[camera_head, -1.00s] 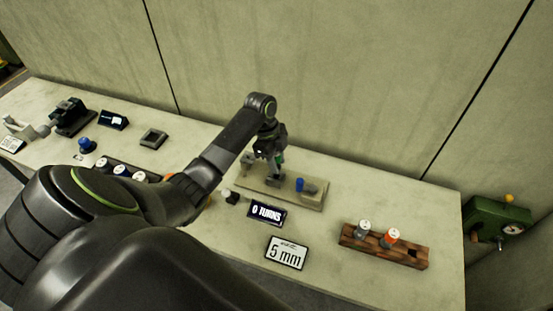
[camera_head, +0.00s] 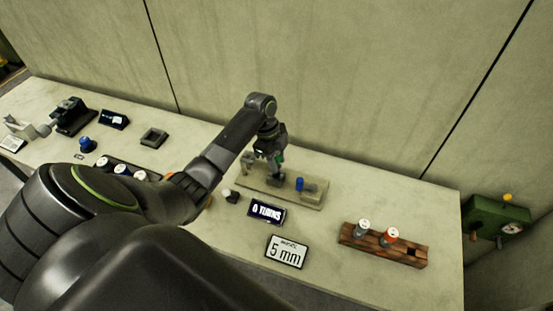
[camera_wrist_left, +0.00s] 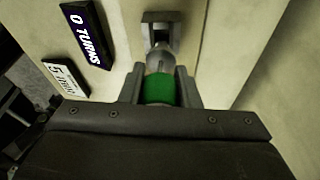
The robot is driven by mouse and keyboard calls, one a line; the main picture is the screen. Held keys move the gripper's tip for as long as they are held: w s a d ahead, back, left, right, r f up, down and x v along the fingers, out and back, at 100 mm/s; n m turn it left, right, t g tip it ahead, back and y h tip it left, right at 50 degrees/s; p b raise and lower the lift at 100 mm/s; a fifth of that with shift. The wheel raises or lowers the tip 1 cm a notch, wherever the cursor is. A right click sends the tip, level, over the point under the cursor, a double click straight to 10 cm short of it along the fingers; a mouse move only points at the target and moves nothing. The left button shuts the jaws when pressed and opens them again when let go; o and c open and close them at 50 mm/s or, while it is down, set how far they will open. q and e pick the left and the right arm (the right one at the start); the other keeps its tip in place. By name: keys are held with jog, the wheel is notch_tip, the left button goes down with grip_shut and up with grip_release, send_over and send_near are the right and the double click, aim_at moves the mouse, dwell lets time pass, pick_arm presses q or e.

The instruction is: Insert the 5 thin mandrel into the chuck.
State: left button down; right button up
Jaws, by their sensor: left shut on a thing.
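My left gripper (camera_head: 276,172) is low over the back fixture board (camera_head: 310,205). It is shut on a mandrel with a green band (camera_wrist_left: 160,90) and a rounded grey end, which shows between the fingers in the left wrist view. The chuck appears to be the grey block (camera_head: 247,160) at the left end of the board; it also shows in the left wrist view (camera_wrist_left: 160,20), straight ahead of the mandrel's end. The two overlap in that view, and I cannot tell if they touch. My right gripper is not in view.
A blue post (camera_head: 299,184) stands at the board's right end. In front are a "0 TURNS" display (camera_head: 266,212) and a "5 mm" sign (camera_head: 286,252). A wooden rack (camera_head: 413,260) holds grey- and orange-topped pieces.

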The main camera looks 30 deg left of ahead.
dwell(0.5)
pick_arm(q)
jog(key=shift+a+b+x, duration=0.25)
jog(key=shift+b+x, duration=0.2)
jog(key=shift+x, duration=0.5)
jog(key=shift+a+b+x, duration=0.2)
jog(key=shift+b+x, duration=0.25)
jog(key=shift+x, duration=0.55)
jog(key=c, duration=1)
grip_release()
jog(key=v, duration=1.7)
jog(key=shift+r, duration=0.2)
jog(key=shift+s+f, duration=0.1)
